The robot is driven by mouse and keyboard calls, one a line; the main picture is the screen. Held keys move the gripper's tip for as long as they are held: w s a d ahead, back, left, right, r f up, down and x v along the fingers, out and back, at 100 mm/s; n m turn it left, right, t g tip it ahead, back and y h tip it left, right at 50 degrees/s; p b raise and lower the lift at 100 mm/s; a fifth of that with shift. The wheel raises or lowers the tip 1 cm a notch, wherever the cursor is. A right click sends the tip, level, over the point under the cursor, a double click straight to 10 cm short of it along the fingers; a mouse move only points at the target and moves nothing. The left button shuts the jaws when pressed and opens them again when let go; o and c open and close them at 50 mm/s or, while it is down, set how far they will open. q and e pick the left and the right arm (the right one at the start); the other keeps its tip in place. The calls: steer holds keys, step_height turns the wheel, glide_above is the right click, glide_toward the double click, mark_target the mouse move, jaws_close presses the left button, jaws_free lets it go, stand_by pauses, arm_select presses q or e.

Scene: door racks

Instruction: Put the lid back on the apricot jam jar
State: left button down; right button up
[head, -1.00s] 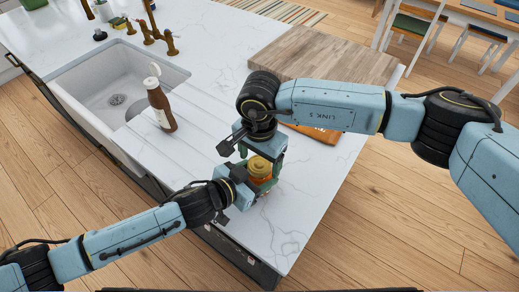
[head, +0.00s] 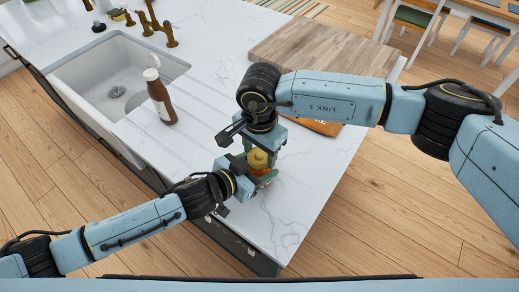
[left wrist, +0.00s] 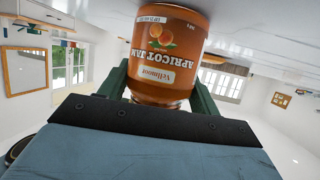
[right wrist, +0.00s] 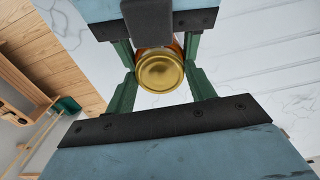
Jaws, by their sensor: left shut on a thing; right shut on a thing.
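My left gripper (head: 250,176) is shut on the jar, just above the counter's front part. The gold lid (right wrist: 160,72) shows face-on in the right wrist view, between the green fingertips of my right gripper (right wrist: 160,82), which is shut on it. In the head view the yellowish lid (head: 258,159) is over the top of the jar. Whether the lid touches the rim is hidden by the fingers.
The white marble counter (head: 290,205) is clear to the right of the jar. A brown bottle (head: 161,100) stands beside the sink (head: 90,88). A wooden board (head: 325,55) lies at the back right, with an orange packet (head: 322,127) in front of it.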

steer(key=m, duration=0.9)
steer(key=o, duration=1.1)
steer(key=shift+r, duration=2.25)
steer(key=shift+c, duration=0.3)
